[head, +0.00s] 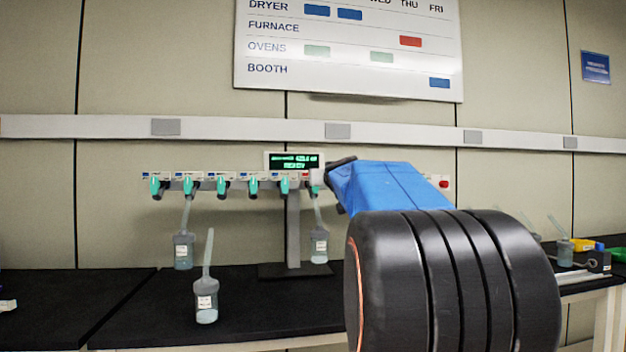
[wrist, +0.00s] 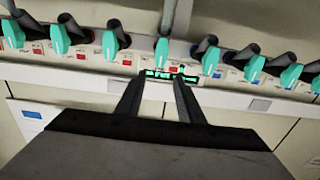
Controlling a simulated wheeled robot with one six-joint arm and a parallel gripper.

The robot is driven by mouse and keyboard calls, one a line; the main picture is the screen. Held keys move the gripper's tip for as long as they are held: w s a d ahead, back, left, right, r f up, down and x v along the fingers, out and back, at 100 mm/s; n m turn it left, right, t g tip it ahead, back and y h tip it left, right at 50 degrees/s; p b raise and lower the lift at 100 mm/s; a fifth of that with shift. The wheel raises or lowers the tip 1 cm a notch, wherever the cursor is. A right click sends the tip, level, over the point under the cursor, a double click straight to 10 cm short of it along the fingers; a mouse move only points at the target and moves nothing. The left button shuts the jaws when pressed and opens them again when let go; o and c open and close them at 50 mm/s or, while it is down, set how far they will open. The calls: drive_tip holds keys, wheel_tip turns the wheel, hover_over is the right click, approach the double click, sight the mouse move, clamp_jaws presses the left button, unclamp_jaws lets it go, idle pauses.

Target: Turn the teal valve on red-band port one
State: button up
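A row of teal valves runs along the manifold (head: 220,181). In the wrist view the row crosses the top; several valves at left, such as the teal valve (wrist: 59,40), sit beside red labels. Those at right, such as the teal valve (wrist: 252,66), sit beside blue labels. Port numbers are too small to read. My gripper (wrist: 160,77) is open and empty, its two fingers apart below a middle teal valve (wrist: 162,50) and not visibly touching any. In the head view my arm hides most of the red-label side.
A lit display (head: 294,162) stands above the manifold. A red button (head: 444,184) shows right of my arm.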

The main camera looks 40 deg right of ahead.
drive_tip(key=x, duration=0.9)
drive_tip(key=shift+w, duration=0.1)
clamp_jaws()
